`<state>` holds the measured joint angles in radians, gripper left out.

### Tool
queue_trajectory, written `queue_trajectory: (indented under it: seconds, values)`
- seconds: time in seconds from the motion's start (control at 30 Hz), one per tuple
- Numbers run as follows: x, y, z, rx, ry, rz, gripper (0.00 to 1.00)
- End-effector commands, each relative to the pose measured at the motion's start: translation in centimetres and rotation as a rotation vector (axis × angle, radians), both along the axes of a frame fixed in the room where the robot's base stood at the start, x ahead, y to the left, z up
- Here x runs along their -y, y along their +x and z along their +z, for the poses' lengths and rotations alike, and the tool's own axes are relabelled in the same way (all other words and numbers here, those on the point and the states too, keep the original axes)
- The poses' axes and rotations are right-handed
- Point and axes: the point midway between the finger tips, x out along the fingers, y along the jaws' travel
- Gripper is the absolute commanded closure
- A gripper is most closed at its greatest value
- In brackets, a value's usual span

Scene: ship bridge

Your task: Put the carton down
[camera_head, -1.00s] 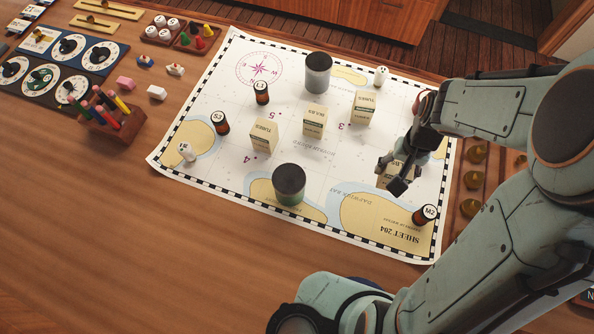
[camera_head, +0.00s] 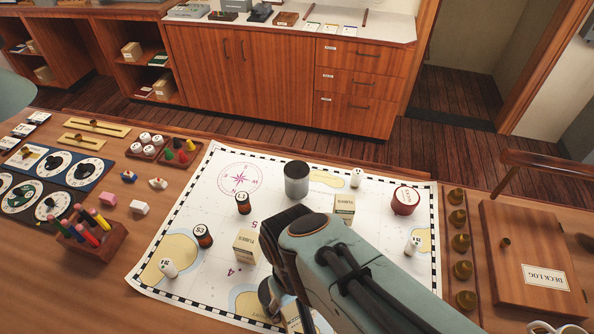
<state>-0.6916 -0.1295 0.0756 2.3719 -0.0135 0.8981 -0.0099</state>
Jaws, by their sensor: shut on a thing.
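A pale carton (camera_head: 292,314) shows in part at the bottom of the view, beside and below my gripper (camera_head: 272,297). My gripper is shut on it, mostly hidden behind my own arm. Whether the carton touches the chart (camera_head: 200,290) cannot be seen. Two similar cartons stand upright on the chart: one labelled TUBES (camera_head: 246,246) left of my arm, and another (camera_head: 344,208) just behind my arm.
On the chart stand a grey cylinder (camera_head: 296,180), dark bottles L1 (camera_head: 243,203) and S3 (camera_head: 203,236), a red round container (camera_head: 405,200) and small white pieces (camera_head: 168,268). A pen holder (camera_head: 92,238) is left; a deck log box (camera_head: 533,262) is right.

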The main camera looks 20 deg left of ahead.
Motion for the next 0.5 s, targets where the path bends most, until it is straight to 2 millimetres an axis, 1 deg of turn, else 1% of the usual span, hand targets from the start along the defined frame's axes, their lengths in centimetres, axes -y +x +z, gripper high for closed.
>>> queue_trajectory:
  seconds: [0.03,0.1,0.2,0.3,0.5]
  values:
    - [-1.0,0.9,-0.7,-0.006,-0.004,0.002,0.84]
    - [-2.3,2.3,-1.6,-0.005,-0.004,0.002,0.84]
    - [-3.4,3.4,-3.9,-0.005,-0.005,0.001,0.84]
    - [-4.3,4.4,-5.5,-0.003,-0.003,0.000,0.84]
    - [-5.3,5.4,-6.9,0.000,0.000,-0.001,0.84]
